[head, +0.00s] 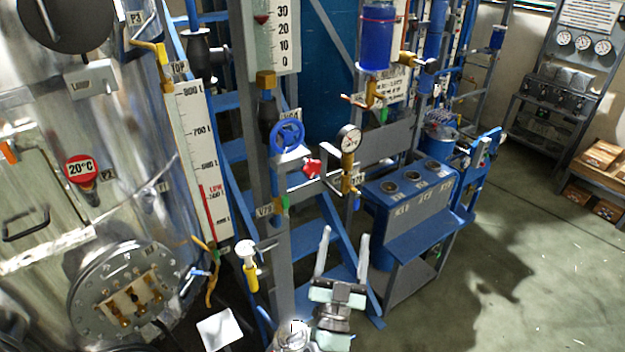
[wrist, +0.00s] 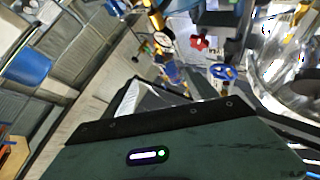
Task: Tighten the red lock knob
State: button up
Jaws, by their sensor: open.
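The red lock knob (head: 312,168) is a small red knob on the pipework of the blue frame, between a blue handwheel (head: 287,137) and a round gauge (head: 349,139). It also shows in the wrist view (wrist: 200,43), near the top, right of the gauge (wrist: 165,40) and above the blue handwheel (wrist: 223,72). My gripper (head: 345,236) is in the lower middle of the head view, its two pale fingers pointing up and spread apart with nothing between them. It appears below the knob in the picture and is apart from it. The fingertips are not clear in the wrist view.
A large shiny steel tank (head: 120,170) fills the left side. A yellow-handled valve (head: 250,272) stands left of my gripper. A blue console (head: 410,195) stands right of the knob. Blue frame rails lie behind my gripper. Open green floor (head: 500,280) is at the right.

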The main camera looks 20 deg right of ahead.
aim_at(315, 170)
jog(key=w+d+r+n+y+b, duration=0.4)
jog(key=w+d+n+y, duration=0.1)
jog(key=w+d+y, duration=0.3)
jog(key=s+a+r+n+g+y+b, duration=0.25)
jog(key=a+r+n+y, duration=0.35)
jog(key=n+y, duration=0.4)
jog(key=shift+h, duration=0.4)
jog(key=x, duration=0.3)
jog(key=f+p+x, duration=0.1)
jog(key=x, duration=0.3)
jog(key=a+x, duration=0.1)
jog(key=x, duration=0.3)
jog(key=shift+f, duration=0.15)
jog(key=shift+c, duration=0.5)
jog(key=c, duration=1.3)
